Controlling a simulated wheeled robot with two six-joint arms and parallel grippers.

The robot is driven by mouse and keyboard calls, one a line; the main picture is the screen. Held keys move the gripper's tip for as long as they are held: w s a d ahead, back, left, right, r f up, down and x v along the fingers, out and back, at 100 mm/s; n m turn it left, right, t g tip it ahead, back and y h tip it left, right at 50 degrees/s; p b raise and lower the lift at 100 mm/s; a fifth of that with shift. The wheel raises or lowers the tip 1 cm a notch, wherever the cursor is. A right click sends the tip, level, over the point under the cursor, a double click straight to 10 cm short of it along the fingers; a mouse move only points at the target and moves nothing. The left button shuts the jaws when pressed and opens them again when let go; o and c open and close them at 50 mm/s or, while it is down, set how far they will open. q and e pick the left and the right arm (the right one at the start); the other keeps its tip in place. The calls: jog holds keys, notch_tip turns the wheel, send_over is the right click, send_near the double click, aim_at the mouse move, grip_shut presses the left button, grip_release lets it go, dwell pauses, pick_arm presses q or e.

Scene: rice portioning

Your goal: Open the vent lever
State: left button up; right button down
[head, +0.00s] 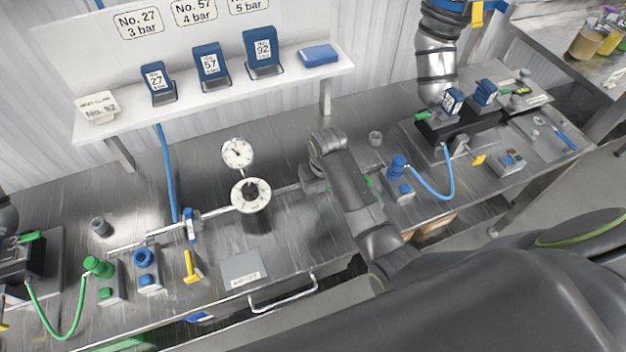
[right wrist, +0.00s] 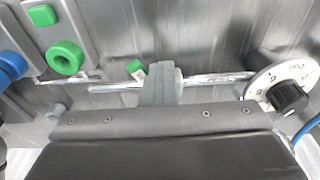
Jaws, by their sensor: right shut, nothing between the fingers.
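A small green handle (right wrist: 137,67) shows on the thin metal pipe (right wrist: 215,80) in the right wrist view. It looks like the vent lever, though no label on it can be read. My right gripper (right wrist: 161,75) is shut and empty just beside it, over the pipe; I cannot tell whether they touch. In the head view my right gripper (head: 314,180) is over the pipe, right of the white dial (head: 250,208) with its black knob. My right arm hides much of the lever area there. My left gripper is not in view.
A round gauge (head: 238,153) stands behind the dial. A blue handle (head: 190,226) and a yellow lever (head: 191,266) are to the left. A green knob (right wrist: 65,58) and a blue knob (head: 398,167) are near my right arm. A shelf (head: 215,92) runs behind.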

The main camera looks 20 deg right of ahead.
jog(key=shift+d, duration=0.3)
jog(key=shift+w+d, duration=0.2)
jog(key=shift+d, duration=0.3)
jog(key=shift+w+d, duration=0.2)
jog(key=shift+d, duration=0.3)
jog(key=shift+w+d, duration=0.75)
jog(key=shift+d, duration=0.05)
notch_tip(320, 180, up, 7)
jog(key=shift+w+d, duration=0.25)
jog(key=shift+d, duration=0.15)
dwell(0.5)
